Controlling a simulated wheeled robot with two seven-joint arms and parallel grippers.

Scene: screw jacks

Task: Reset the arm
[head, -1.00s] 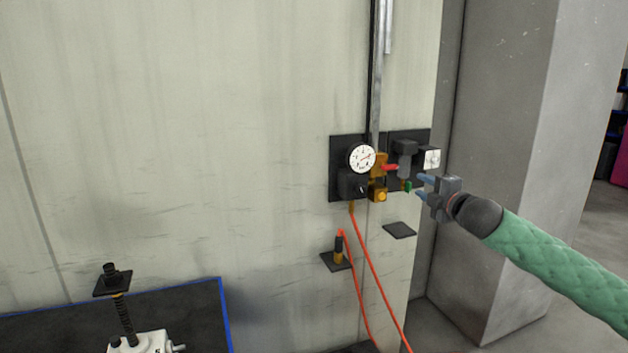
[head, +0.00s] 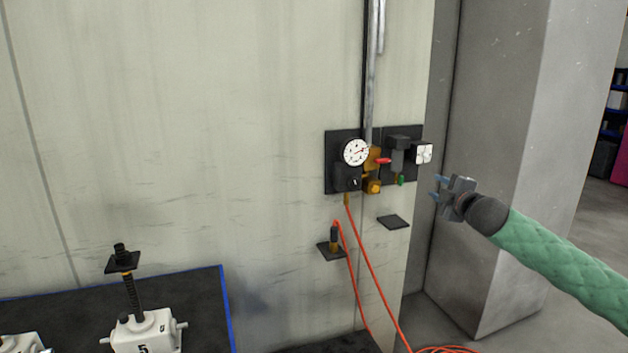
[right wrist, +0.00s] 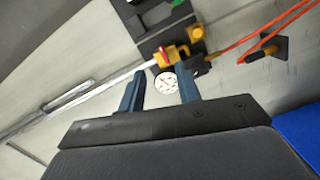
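My right arm comes in from the right in the head view, in a green sleeve. Its gripper (head: 438,191) is open and empty, in the air to the right of the wall-mounted gauge panel. In the right wrist view the two blue fingers (right wrist: 158,90) stand apart with nothing between them; the round white gauge (right wrist: 167,83) shows behind the gap. The gauge also shows in the head view (head: 355,151), beside an orange valve with a red handle (head: 382,161). My left gripper is in neither view.
A black wall shelf (head: 393,222) is empty. A smaller shelf (head: 330,252) holds a nozzle on an orange hose (head: 365,253). A white screw jack (head: 146,332) stands on the dark blue-edged table (head: 205,305) at lower left. A grey pillar (head: 505,150) stands behind my right arm.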

